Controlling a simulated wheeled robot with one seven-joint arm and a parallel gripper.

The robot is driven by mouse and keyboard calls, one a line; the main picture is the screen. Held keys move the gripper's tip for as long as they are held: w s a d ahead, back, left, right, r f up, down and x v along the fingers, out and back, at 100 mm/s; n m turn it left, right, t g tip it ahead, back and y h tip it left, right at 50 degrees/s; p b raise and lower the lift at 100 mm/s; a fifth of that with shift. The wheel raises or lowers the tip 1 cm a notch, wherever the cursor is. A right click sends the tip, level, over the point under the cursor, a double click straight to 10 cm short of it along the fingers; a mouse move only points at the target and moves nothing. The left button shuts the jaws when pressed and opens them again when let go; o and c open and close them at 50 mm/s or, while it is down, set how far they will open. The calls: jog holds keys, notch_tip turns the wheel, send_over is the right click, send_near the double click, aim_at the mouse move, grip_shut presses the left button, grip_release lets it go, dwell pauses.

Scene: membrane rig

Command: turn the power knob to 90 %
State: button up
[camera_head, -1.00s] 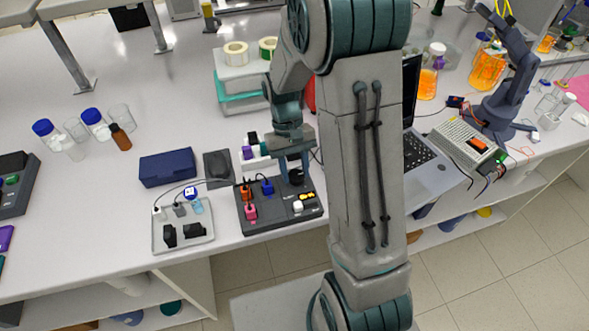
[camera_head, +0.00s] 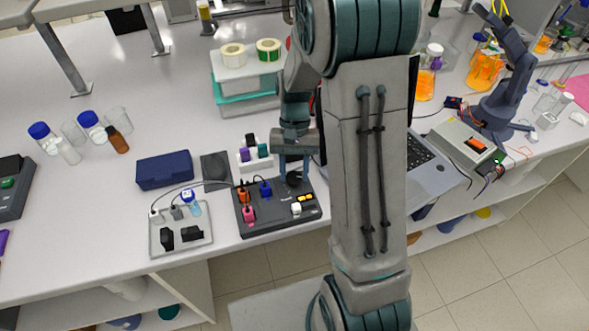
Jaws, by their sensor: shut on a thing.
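The dark control box (camera_head: 275,214) sits near the front edge of the bench, with orange, pink and blue plugs on its left and small yellow and white parts on its right. The black power knob (camera_head: 294,179) is at its back right. My gripper (camera_head: 292,172) points down over the knob and is shut on it. My arm hides part of the gripper, and the knob's scale is too small to read.
A grey tray (camera_head: 181,241) with cables and black clips lies left of the box. A navy case (camera_head: 164,169) and a rack of coloured caps (camera_head: 254,153) stand behind. A laptop (camera_head: 432,172) is right of my arm.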

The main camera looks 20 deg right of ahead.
jog(key=o, duration=1)
jog(key=shift+w+r, duration=0.1)
jog(key=b+v, duration=0.1)
jog(key=v, duration=1.2)
jog(key=shift+d+r, duration=0.1)
jog(key=shift+r, duration=0.2)
